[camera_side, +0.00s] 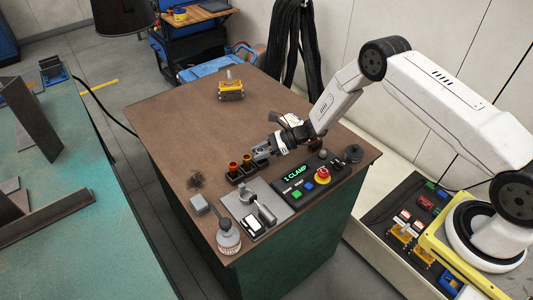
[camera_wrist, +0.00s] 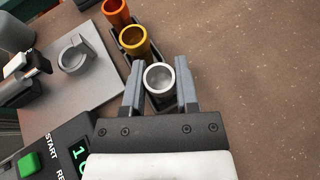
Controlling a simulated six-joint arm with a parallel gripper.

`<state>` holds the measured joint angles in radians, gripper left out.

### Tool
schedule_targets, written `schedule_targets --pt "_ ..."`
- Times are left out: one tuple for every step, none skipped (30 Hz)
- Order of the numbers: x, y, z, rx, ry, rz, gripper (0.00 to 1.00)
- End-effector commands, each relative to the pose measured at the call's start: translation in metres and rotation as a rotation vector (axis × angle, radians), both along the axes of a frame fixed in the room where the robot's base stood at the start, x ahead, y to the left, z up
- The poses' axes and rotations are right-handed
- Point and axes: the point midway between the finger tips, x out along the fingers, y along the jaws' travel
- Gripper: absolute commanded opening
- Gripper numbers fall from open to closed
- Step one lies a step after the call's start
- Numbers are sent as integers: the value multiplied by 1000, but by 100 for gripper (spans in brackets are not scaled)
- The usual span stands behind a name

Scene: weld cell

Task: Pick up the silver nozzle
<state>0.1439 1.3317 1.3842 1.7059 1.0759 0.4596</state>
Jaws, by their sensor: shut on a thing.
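The silver nozzle (camera_wrist: 159,78) is an upright open-topped ring-shaped cup in the wrist view. It stands at the near end of a dark holder (camera_wrist: 150,55), in a row with a gold nozzle (camera_wrist: 135,41) and an orange-copper nozzle (camera_wrist: 117,13). My gripper (camera_wrist: 159,80) is shut on the silver nozzle, with one finger on each side. In the side view my gripper (camera_side: 263,154) is at the right end of the holder (camera_side: 242,173) and hides the silver nozzle. I cannot tell whether the nozzle is clear of its seat.
A control panel (camera_side: 310,182) with a green display and buttons lies close to my gripper. The brown tabletop (camera_side: 180,118) is clear at left.

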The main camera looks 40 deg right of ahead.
Motion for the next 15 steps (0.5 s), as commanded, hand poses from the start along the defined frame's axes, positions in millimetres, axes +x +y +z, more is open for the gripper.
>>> schedule_targets --pt "0 0 0 0 0 0 0" --pt "0 0 0 0 0 0 0" --pt "0 0 1 0 0 0 0" --pt "0 0 1 0 0 0 0" --pt "0 0 2 0 0 0 0" --pt "0 0 3 0 0 0 0" --pt "0 0 3 0 0 0 0" --pt "0 0 5 0 0 0 0" --pt "0 0 6 0 0 0 0" --pt "0 0 8 1 0 0 0" --pt "0 0 10 0 -1 0 0" --pt "0 0 13 0 -1 0 0" --pt "1 0 15 0 -2 -1 0" --pt "0 0 18 0 -2 -1 0" --pt "1 0 22 0 -2 0 0"
